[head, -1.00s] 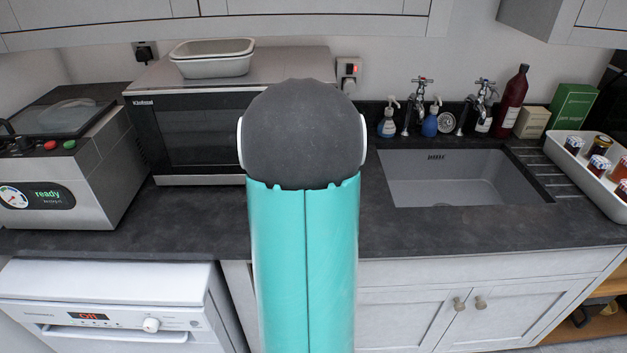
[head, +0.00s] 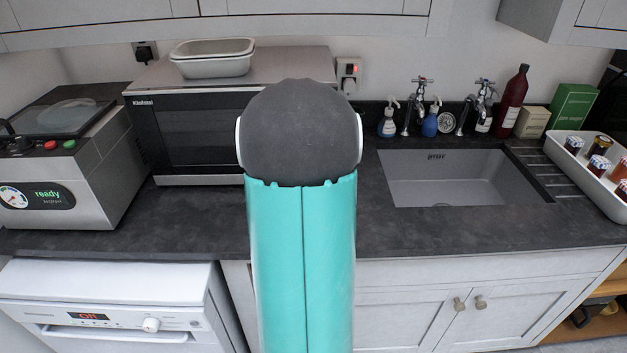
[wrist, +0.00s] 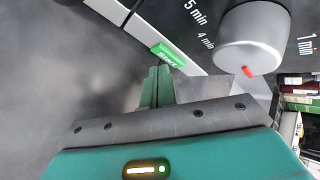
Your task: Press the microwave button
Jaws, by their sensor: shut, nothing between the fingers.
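The microwave (head: 195,130) stands at the back of the counter, left of centre, with a dark glass door. Its right side with the controls is hidden behind my arm in the head view. In the wrist view, a green button with white lettering (wrist: 168,56) sits on a light strip of the panel, below the timer dial (wrist: 250,37) with its red mark. My gripper (wrist: 158,76) is shut and empty. Its fingertips are just below the green button in the picture; I cannot tell whether they touch it. The gripper is hidden in the head view.
A white dish (head: 213,58) sits on top of the microwave. A grey machine (head: 70,160) with red and green buttons stands to the left. The sink (head: 450,178) and a white tray (head: 590,182) of jars are to the right. The counter in front is clear.

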